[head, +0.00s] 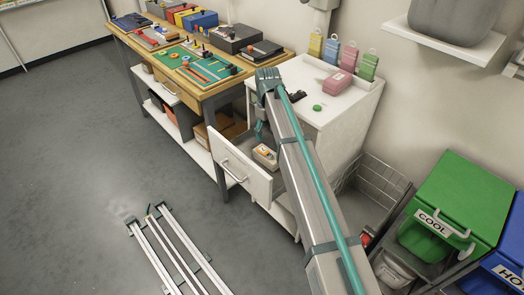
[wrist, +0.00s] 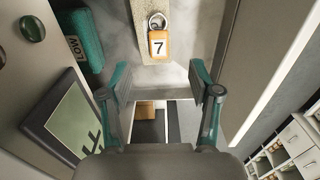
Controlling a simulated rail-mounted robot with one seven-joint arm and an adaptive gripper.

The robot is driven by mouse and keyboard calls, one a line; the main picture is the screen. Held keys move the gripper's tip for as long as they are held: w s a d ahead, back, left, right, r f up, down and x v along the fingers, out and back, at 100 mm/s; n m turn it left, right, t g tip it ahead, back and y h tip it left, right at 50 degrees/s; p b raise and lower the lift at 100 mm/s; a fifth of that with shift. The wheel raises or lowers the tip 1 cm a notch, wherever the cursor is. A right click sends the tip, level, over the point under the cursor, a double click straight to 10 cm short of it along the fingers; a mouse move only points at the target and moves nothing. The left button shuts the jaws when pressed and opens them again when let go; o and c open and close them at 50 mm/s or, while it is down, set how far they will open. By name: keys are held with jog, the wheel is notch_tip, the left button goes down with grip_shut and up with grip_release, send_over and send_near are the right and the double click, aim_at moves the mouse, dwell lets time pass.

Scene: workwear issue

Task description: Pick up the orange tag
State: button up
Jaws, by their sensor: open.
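The orange tag (wrist: 158,43) shows near the top middle of the wrist view. It has a white face with a black 7 and a metal ring at its top end. It lies on a pale block (wrist: 158,72). In the head view a small orange patch, likely the tag (head: 265,152), shows on a pale object inside the open drawer (head: 240,163). My gripper (wrist: 161,94) is open, with its two teal and grey fingers apart and nothing between them. The tag is beyond the fingertips, between their lines. In the head view my arm hides part of the drawer.
The drawer sticks out from a white cabinet (head: 335,125), whose top holds a green disc (head: 317,108) and a pink container (head: 337,82). A wooden-topped workbench (head: 220,88) stands left. A wire basket (head: 378,185) and green bin (head: 462,195) stand right. Floor at left is mostly clear.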

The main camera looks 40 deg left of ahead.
aim_at(266, 151)
jog(key=shift+w+a+f+p, duration=0.15)
jog(key=shift+f+p, duration=0.25)
jog(key=shift+f, duration=2.2)
jog(key=shift+s+a+f+p, duration=0.1)
jog(key=shift+f+p, duration=0.25)
jog(key=shift+f, duration=2.2)
jog(key=c, duration=1)
